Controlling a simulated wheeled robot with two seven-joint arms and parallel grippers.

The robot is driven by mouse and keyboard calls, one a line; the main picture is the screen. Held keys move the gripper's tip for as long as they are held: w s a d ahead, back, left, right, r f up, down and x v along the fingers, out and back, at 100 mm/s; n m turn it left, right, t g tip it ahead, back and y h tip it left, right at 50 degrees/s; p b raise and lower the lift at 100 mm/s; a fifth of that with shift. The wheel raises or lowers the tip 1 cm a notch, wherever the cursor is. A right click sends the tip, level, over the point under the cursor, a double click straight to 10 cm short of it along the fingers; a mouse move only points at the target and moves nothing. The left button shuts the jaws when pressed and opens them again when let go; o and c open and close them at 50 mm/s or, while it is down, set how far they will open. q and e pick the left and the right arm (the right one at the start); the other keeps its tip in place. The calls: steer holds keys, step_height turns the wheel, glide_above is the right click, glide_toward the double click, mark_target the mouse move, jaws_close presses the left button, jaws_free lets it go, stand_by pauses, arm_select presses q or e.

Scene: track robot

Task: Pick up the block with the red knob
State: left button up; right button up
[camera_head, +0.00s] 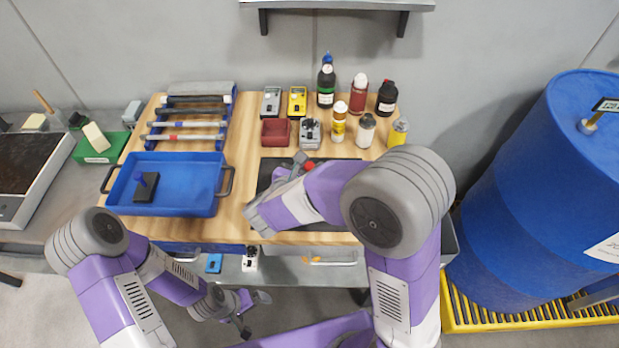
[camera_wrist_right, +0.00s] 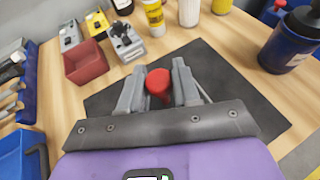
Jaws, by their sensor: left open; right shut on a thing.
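The red knob (camera_wrist_right: 158,82) shows between the two fingers of my right gripper (camera_wrist_right: 158,92) in the right wrist view. The fingers are shut on it. My left gripper (camera_head: 254,315) is open and empty, low in front of the workbench.
The black mat (camera_head: 267,172) lies on the wooden bench. A blue tray (camera_head: 190,180) at left holds a block with a blue knob (camera_head: 146,185). A red bin (camera_head: 275,132), meters and several bottles stand behind. A blue drum (camera_head: 545,190) stands at right.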

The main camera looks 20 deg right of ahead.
mark_target(309, 165)
jaws_close()
step_height(309, 165, up, 10)
steer(key=p, duration=0.4)
